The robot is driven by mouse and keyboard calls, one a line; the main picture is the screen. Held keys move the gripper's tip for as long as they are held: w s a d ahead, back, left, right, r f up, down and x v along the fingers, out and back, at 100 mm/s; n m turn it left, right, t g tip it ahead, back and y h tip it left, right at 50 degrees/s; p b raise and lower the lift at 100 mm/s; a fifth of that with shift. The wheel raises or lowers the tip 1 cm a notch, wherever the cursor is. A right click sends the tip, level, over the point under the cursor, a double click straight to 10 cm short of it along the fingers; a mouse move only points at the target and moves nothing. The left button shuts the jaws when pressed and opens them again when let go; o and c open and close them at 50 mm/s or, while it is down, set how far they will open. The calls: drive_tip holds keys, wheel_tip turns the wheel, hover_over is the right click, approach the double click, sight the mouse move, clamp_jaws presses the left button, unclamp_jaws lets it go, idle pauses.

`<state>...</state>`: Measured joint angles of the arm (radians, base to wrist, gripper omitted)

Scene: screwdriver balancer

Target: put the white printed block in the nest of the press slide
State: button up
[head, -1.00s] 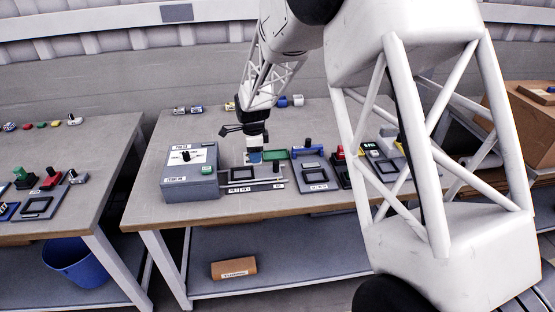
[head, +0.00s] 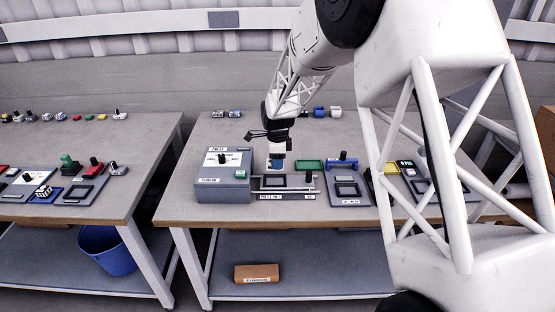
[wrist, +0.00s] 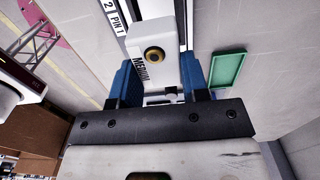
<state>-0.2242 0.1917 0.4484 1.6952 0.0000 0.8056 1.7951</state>
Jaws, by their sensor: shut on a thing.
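In the head view my gripper (head: 276,162) points down just above and behind the press slide's nest, a dark square frame (head: 262,182) on a grey plate. The block is too small to make out there. The nest is hidden in the wrist view, and I cannot tell the exact gap between block and slide.
A grey box with a dial (head: 222,188) stands close left of the slide. A green tray (head: 309,165) lies to the right, also in the wrist view (wrist: 228,70). A fixture with a blue handle (head: 343,162) stands further right. Small parts line the table's back.

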drive_tip(key=shift+f, duration=3.05)
drive_tip(key=o, duration=1.1)
drive_tip(key=shift+r, duration=3.9)
drive_tip(key=shift+r, duration=0.1)
drive_tip(key=shift+r, duration=2.4)
